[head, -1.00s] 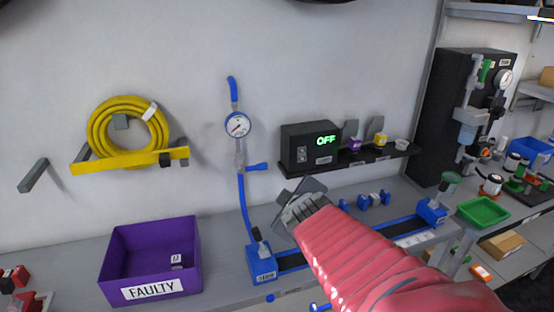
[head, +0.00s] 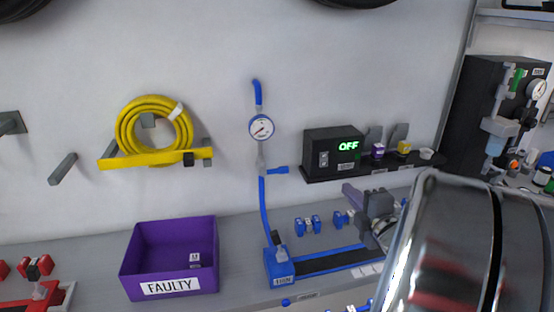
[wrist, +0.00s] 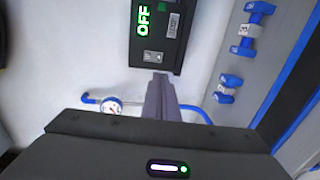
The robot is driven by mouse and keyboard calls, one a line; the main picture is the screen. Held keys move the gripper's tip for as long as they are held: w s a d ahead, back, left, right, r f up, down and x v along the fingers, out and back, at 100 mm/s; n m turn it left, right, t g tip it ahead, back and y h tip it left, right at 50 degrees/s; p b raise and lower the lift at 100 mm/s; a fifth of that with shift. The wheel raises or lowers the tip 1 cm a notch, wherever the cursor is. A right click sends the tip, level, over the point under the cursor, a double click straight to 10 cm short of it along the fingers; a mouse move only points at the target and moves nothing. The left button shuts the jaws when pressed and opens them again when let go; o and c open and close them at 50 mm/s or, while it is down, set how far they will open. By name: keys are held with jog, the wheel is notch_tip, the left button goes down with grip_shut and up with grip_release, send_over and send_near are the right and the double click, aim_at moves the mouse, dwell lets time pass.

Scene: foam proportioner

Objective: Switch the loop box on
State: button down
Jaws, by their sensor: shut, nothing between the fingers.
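The loop box (head: 317,147) is a black box on a dark wall shelf, with a green display (head: 348,146) reading OFF. A small light switch plate (head: 323,159) is on its front left. In the wrist view the box (wrist: 177,43) appears turned on its side, with the OFF display (wrist: 144,19) and the switch (wrist: 153,57) visible. My gripper (head: 349,190) is below the box in the head view, its fingers together and empty. In the wrist view the shut fingers (wrist: 160,78) point at the box's switch end; I cannot tell the remaining gap.
A pressure gauge (head: 262,128) with blue hose is on the wall left of the box. Purple and yellow small items (head: 378,151) share the shelf. A blue fixture (head: 280,267) and a purple FAULTY bin (head: 140,262) stand on the bench. My arm hides the lower right.

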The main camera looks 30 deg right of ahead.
aim_at(324, 166)
jog(key=shift+w, duration=0.1)
jog(key=x, duration=1.4)
dwell(0.4)
jog(key=shift+w+d+f, duration=0.1)
jog(key=shift+f, duration=0.05)
jog(key=f+v, duration=0.3)
jog(key=v, duration=1)
jog(key=shift+s+a, duration=0.25)
jog(key=shift+s, duration=0.25)
jog(key=shift+f, duration=0.2)
